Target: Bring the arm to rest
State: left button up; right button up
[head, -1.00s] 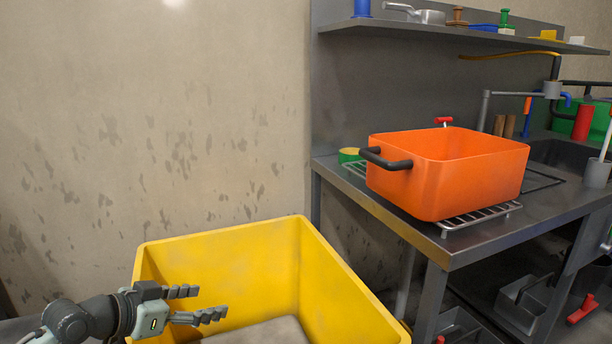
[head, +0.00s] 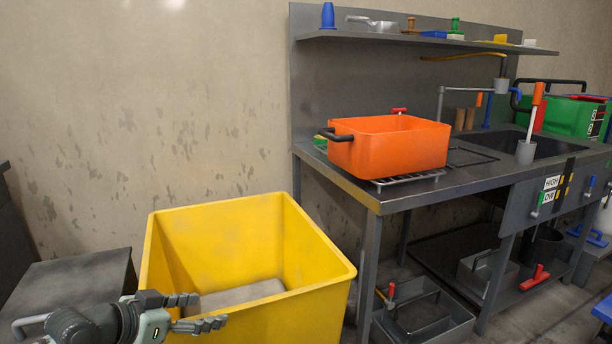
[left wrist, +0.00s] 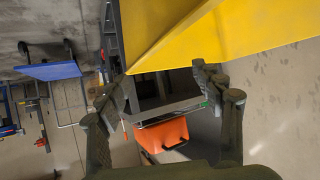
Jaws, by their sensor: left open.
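My left gripper (head: 190,312) is open and empty, low in the head view, in front of the yellow bin (head: 318,285). Its two fingers point right and stand apart with nothing between them. In the left wrist view the open fingers (left wrist: 165,100) frame the picture's middle, with the yellow bin (left wrist: 190,30) above them and the orange pot (left wrist: 163,135) far beyond. My right gripper is in neither view.
The orange pot (head: 388,148) stands on a wire rack (head: 410,178) on the grey workbench (head: 470,180). A grey slab (head: 235,296) lies inside the bin. A dark cabinet (head: 75,283) stands left of the bin. A shelf (head: 430,41) with small tools runs above the bench.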

pick_arm(q)
jog(key=s+a+f+n+g+y+p, duration=0.1)
jog(key=s+f+y, duration=0.1)
jog(key=s+f, duration=0.4)
jog(key=s+a+f+n+g+y+p, duration=0.15)
jog(key=s+f, duration=0.25)
jog(key=f, duration=0.5)
jog(key=s+a+f+n+g+y, duration=0.1)
jog(key=s+f, duration=0.3)
jog(key=s, duration=0.4)
jog(key=s+a+f+n+g+y+p, duration=0.1)
jog(key=s+a+f+n+g+y, duration=0.1)
jog(key=s, duration=0.6)
notch_tip(320, 180, down, 2)
jog(key=shift+s+a+f+g+y, duration=0.1)
jog(key=shift+s+a+g+y, duration=0.1)
jog(key=shift+a+g+y, duration=0.6)
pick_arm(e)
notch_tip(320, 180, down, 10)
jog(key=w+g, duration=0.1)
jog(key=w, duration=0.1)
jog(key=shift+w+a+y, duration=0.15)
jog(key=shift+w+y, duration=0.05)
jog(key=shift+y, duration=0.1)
pick_arm(q)
jog(key=shift+d, duration=0.15)
jog(key=shift+c, duration=0.6)
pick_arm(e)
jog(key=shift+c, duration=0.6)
